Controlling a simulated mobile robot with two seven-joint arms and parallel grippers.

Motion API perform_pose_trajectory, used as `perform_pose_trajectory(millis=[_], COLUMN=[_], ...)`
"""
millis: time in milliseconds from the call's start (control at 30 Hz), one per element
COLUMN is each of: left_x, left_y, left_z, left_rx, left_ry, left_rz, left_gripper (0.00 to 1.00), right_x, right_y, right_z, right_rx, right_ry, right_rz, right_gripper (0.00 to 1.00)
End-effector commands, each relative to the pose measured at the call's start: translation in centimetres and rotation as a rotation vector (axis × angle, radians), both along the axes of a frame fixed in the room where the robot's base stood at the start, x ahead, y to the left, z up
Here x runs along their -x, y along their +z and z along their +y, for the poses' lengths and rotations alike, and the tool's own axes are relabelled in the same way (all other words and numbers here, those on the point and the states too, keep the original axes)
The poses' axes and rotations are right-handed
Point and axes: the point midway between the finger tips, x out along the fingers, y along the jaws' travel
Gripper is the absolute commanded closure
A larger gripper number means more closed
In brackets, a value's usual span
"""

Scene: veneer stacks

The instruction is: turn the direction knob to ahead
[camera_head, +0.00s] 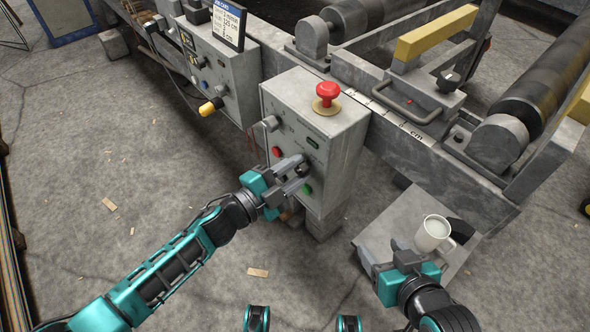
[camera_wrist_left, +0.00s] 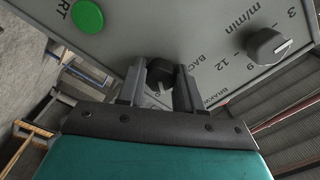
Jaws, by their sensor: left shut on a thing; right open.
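The direction knob (camera_wrist_left: 159,75) is a small black knob on the front of a grey control box (camera_head: 329,125). In the head view the knob (camera_head: 304,170) is mostly covered by my left gripper. My left gripper (camera_head: 299,167) reaches the panel from the left and is shut on the knob, with one finger on each side of it in the left wrist view (camera_wrist_left: 161,78). The word BACK is printed to the right of the knob there; an ahead label cannot be made out. My right gripper (camera_head: 382,251) is open and empty, left of a white mug.
A green START button (camera_wrist_left: 87,16) and a grey m/min speed knob (camera_wrist_left: 268,46) flank the direction knob. A red mushroom button (camera_head: 327,95) tops the box. The white mug (camera_head: 434,234) stands on a grey plate (camera_head: 390,219). Rollers (camera_head: 540,78) lie behind.

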Motion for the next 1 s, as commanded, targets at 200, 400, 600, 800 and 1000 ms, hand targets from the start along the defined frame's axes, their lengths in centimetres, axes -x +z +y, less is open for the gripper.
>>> perform_pose_trajectory(millis=[200,400,600,800,1000], left_x=[0.0,0.0,0.1,1.5,4.7], left_y=[-0.1,0.0,0.0,0.0,0.0], left_z=[0.0,0.0,0.1,1.6,4.7], left_rx=[-0.003,-0.002,-0.001,-0.002,-0.004], left_ry=[0.000,0.000,0.000,0.001,0.002], left_rz=[0.000,0.000,0.001,0.004,0.005], left_gripper=[0.54,0.39,0.39,0.39,0.39], right_x=[0.0,0.0,0.0,-0.1,-0.1], right_y=[0.1,0.1,0.1,0.8,1.3], right_z=[0.1,0.1,0.1,0.1,-0.1], right_rx=[-0.003,-0.004,-0.005,-0.004,-0.002], right_ry=[-0.002,-0.001,-0.002,-0.003,-0.007], right_rz=[0.000,-0.001,-0.002,-0.006,-0.010], right_gripper=[0.39,0.39,0.39,0.39,0.39])
